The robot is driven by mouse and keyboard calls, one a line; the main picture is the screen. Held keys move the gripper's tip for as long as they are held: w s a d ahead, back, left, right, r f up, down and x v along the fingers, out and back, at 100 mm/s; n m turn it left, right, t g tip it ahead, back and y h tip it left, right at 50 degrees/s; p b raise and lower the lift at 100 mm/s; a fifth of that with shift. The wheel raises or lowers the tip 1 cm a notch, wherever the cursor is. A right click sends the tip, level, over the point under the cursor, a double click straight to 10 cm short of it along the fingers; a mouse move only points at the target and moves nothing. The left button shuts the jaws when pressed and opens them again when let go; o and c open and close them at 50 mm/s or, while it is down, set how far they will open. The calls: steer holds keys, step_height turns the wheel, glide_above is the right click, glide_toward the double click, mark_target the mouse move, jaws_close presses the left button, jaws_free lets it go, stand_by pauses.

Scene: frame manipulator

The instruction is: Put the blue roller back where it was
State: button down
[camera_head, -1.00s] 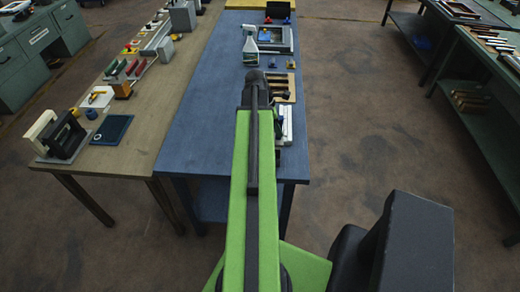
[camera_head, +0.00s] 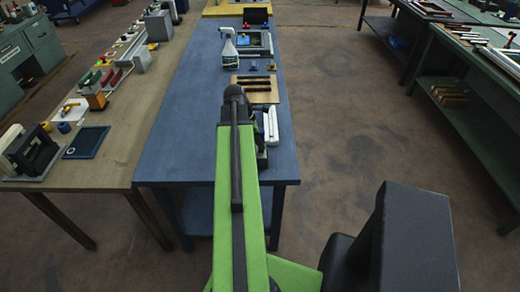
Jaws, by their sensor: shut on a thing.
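My green arm (camera_head: 242,190) reaches forward over the blue table (camera_head: 190,145), and its black far end (camera_head: 234,98) covers part of the tabletop. The fingers of my gripper do not show; they are hidden behind or below the arm. I cannot make out the blue roller. A light wooden board (camera_head: 262,98) with a few dark bars across it lies just beyond the arm's end, partly covered by it. A white long object (camera_head: 271,127) lies to the right of the arm, with dark parts beside it that I cannot identify.
A spray bottle (camera_head: 229,48) stands beyond the board, with small blue things (camera_head: 246,68) to its right. A brown table (camera_head: 105,160) adjoins on the left and carries a dark blue pad (camera_head: 87,142). Green benches (camera_head: 470,75) stand far right, with open floor between.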

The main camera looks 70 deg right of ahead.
steer(key=shift+f, duration=0.55)
steer(key=c, duration=1.2)
jaws_free()
steer(key=shift+r+p, duration=0.55)
steer(key=shift+p, duration=0.05)
steer(key=p+v, duration=1)
steer(key=v, duration=0.1)
steer(key=shift+w, duration=0.15)
steer(key=shift+a, duration=0.1)
